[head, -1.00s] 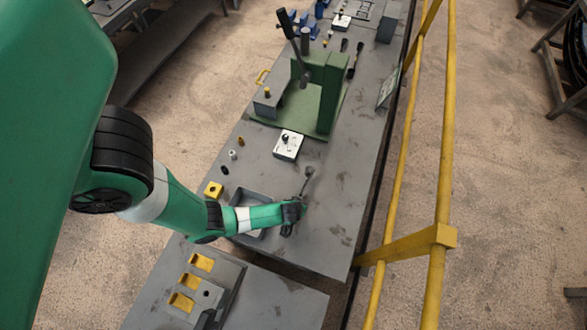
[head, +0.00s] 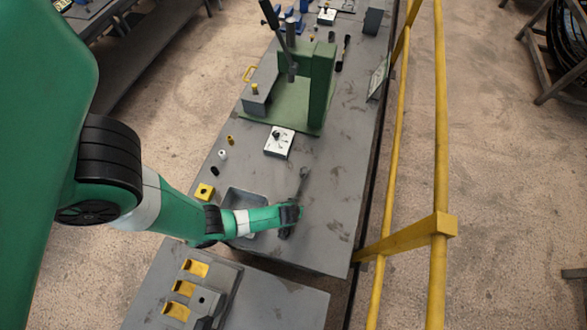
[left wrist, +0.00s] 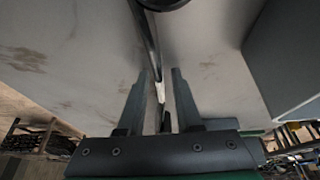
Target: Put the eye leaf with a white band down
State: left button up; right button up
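The eye leaf (head: 303,175) is a thin dark strip at the grey bench, reaching up the picture from my left gripper (head: 290,214) in the head view. In the left wrist view the strip (left wrist: 153,45) runs between the two fingers of my left gripper (left wrist: 160,75), with its white band (left wrist: 160,92) between them. A gap shows on both sides of the strip, so the fingers look open around it. A dark round end (left wrist: 162,3) is cut by the top edge. Whether the leaf touches the bench everywhere is unclear. My right gripper is out of view.
A grey tray (head: 232,203) lies left of my gripper, partly behind my arm. A white box with a knob (head: 279,142) and a green press (head: 318,90) stand farther up the bench. A fixture with yellow blocks (head: 184,288) is nearer. A yellow railing (head: 440,120) runs at right.

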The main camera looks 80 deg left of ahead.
pick_arm(q)
jog(key=p+v, duration=0.7)
jog(key=shift+a+r, duration=0.1)
jog(key=shift+r, duration=0.1)
jog(key=shift+d+r+p, duration=0.2)
jog(key=shift+r+p, duration=0.05)
jog(key=shift+p, duration=0.1)
jog(key=shift+f, duration=0.1)
